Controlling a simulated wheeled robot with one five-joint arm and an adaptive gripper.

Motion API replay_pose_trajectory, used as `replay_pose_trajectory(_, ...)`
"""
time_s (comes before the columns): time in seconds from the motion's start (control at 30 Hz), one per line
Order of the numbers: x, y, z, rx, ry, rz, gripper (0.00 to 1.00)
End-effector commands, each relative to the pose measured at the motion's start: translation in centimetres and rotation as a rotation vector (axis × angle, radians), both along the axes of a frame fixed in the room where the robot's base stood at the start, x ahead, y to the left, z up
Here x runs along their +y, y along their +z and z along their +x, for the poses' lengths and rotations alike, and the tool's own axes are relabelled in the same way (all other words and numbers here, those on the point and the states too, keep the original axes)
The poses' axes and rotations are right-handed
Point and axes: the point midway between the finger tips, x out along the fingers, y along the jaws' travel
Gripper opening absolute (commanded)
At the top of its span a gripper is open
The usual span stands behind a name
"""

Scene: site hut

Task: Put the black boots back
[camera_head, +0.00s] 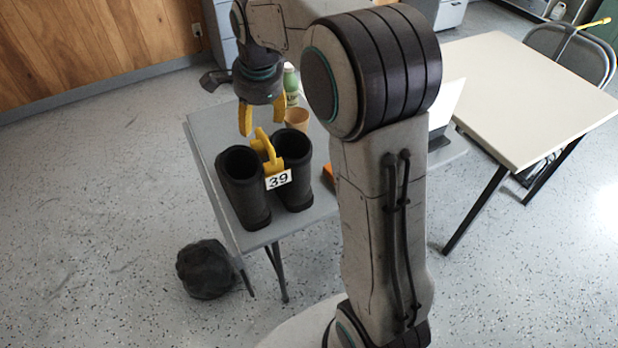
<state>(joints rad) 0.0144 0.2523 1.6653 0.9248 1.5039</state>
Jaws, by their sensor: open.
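The black boots (247,200) stand upright side by side near the front end of a grey table. A yellow clip (266,150) joins them at the top, with a white tag marked 39 (278,179) hanging on its front. My gripper (262,122) has yellow fingers and is open and empty. It appears just above and behind the yellow clip, apart from the boots. The right boot is partly beside my arm in the picture.
The grey table (212,150) also bears a tan cup (297,118) and a green-and-white bottle (291,84) behind the boots. A black bag-like object (205,268) lies on the floor. A cream table (530,90) and a chair (575,50) stand right. Floor at left is clear.

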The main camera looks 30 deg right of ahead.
Motion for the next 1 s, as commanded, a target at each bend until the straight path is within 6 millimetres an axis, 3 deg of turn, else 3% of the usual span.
replay_pose_trajectory(0.8,0.5,-6.5,2.0,0.006,-0.022,0.010,0.57)
replay_pose_trajectory(1.0,0.5,-7.3,2.2,0.002,-0.022,0.010,0.57)
